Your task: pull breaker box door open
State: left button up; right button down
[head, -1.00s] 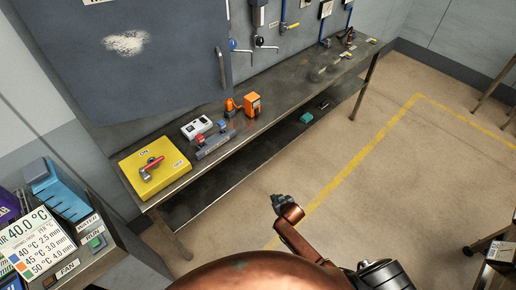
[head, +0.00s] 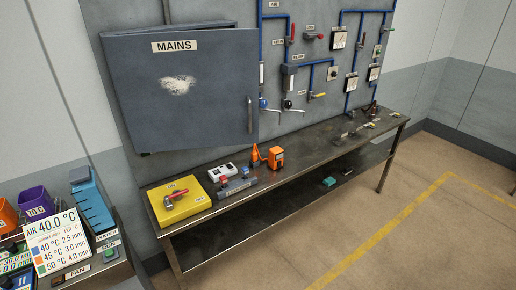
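The breaker box is a grey-blue wall box whose large door (head: 178,115) carries a "MAINS" label and a worn white patch. It hangs on the back panel at the upper left of the head view. A vertical bar handle (head: 249,115) is on the door's right side, and nothing touches it. The top of the box body shows as a strip behind the door's upper edge. Neither of my grippers is in view.
A metal bench (head: 300,155) runs below the box, holding a yellow switch box (head: 181,207) with a red lever, a white device (head: 222,171) and an orange device (head: 276,158). Blue pipes with gauges cover the panel to the right. The floor in front is clear.

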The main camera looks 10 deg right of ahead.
aim_at(186, 89)
jog(key=u, duration=0.1)
jog(key=k, duration=0.5)
jog(key=z, duration=1.15)
jog(key=i, duration=1.3)
jog(key=u, duration=0.3)
